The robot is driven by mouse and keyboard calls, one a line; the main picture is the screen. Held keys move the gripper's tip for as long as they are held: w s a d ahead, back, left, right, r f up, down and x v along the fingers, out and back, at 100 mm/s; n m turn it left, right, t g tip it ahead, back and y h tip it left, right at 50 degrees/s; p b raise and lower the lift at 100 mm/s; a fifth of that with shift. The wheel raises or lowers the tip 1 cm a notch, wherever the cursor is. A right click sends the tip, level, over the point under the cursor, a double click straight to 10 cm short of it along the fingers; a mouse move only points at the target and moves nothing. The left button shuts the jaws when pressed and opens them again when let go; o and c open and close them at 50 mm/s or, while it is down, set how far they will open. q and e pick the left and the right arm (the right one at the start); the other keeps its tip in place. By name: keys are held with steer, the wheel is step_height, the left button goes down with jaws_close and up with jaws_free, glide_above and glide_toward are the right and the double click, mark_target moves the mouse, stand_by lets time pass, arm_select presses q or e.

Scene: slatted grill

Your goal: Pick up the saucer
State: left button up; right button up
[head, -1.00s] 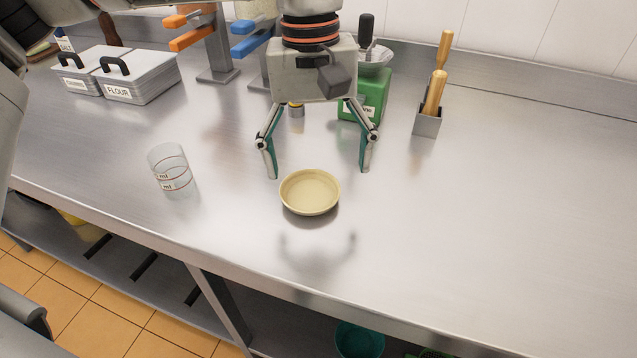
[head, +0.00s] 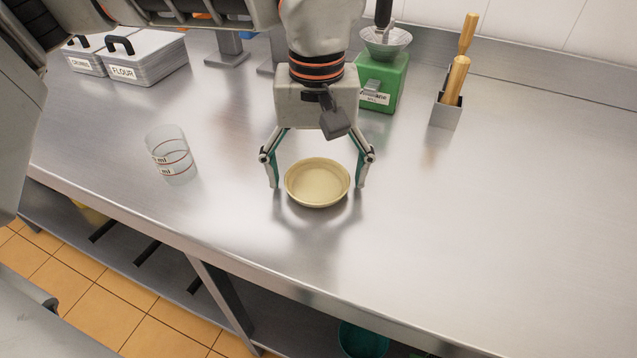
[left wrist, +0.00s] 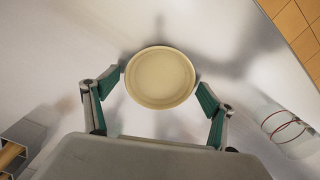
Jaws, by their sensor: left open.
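The saucer (head: 317,184) is a shallow, round, pale yellow dish lying upright on the steel counter. In the left wrist view the saucer (left wrist: 160,77) sits between and slightly ahead of the fingertips. My left gripper (head: 317,186) is open and low over the counter, one finger on each side of the saucer. In the left wrist view the left gripper (left wrist: 160,85) has its green finger pads close to the saucer's rim, and whether they touch it I cannot tell. My right gripper is not in view.
A clear measuring cup (head: 171,155) stands to the left. A flour container (head: 143,62), a green scale (head: 383,80) and a metal holder (head: 446,108) with wooden-handled tools stand at the back. The counter (head: 500,210) is clear on the right. Its front edge lies below the saucer.

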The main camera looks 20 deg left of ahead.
arm_select(q)
steer(key=shift+r, duration=0.15)
steer(key=c, duration=1.2)
steer(key=shift+r, duration=0.1)
steer(key=shift+c, duration=0.2)
